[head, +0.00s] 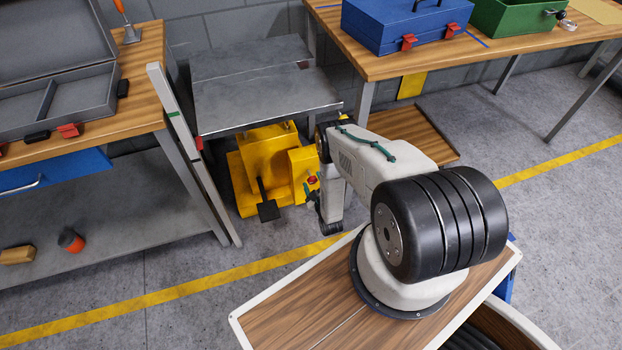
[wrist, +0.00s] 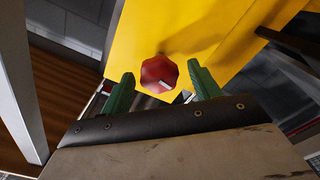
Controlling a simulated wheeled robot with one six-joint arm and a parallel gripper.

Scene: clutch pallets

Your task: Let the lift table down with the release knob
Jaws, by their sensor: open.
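The lift table has a grey metal top (head: 265,100) and a yellow base (head: 262,160), which also fills the upper part of the wrist view (wrist: 205,35). The release knob (wrist: 158,76) is red and faceted, with a pale mark on its face. It shows small in the head view (head: 312,180) on the right side of the yellow base. My gripper (wrist: 160,72) has green fingers, open, one on each side of the knob with gaps visible. In the head view my gripper (head: 311,190) is partly hidden by my arm.
A black pedal (head: 267,209) sticks out at the front of the base. A workbench leg (head: 190,165) stands close on the left. A wooden board (head: 415,130) lies low behind my arm. The right bench (head: 400,62) holds a blue toolbox (head: 395,25). Grey floor is clear in front.

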